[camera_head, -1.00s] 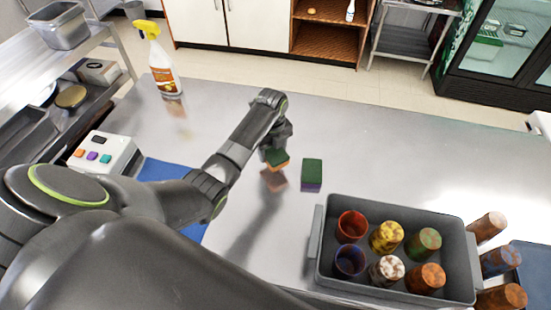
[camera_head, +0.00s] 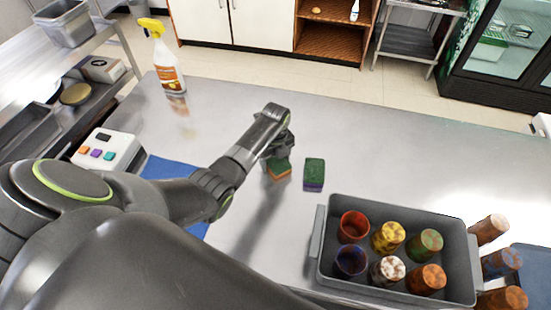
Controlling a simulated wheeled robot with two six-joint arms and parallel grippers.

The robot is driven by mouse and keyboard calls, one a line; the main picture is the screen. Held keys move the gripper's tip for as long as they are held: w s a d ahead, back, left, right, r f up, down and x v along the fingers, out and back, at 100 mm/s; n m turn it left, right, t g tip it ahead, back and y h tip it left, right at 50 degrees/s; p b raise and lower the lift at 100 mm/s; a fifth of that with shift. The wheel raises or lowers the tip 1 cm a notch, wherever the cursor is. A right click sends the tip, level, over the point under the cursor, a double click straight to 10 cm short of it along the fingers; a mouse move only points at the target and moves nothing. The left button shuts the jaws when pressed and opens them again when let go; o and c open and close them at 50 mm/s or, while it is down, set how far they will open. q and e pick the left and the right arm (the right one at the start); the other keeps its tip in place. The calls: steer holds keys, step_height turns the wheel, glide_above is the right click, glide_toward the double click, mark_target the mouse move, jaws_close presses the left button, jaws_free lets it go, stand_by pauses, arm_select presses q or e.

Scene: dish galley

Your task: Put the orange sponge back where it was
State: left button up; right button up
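The orange sponge (camera_head: 280,170), with a green top and an orange lower layer, is at the middle of the steel table. It appears to rest on the table or just above it. My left gripper (camera_head: 277,156) is over its far side and looks shut on it; the fingers are small, dark and partly hidden. A second sponge, green on top and purple below (camera_head: 314,174), lies close to the right, apart from it. My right gripper is not in view.
A grey bin (camera_head: 322,262) with several coloured cups stands at the front right, with more cups beside it. A spray bottle (camera_head: 167,65) stands at the back left. A button box (camera_head: 108,150) and blue mat (camera_head: 165,169) lie left. The table's back right is clear.

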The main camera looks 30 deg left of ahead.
mark_target(275, 160)
arm_select(q)
steer(key=shift+o, duration=0.8)
steer(key=shift+r, duration=0.1)
steer(key=shift+r, duration=0.15)
step_height(275, 160, up, 12)
steer(key=b, duration=0.1)
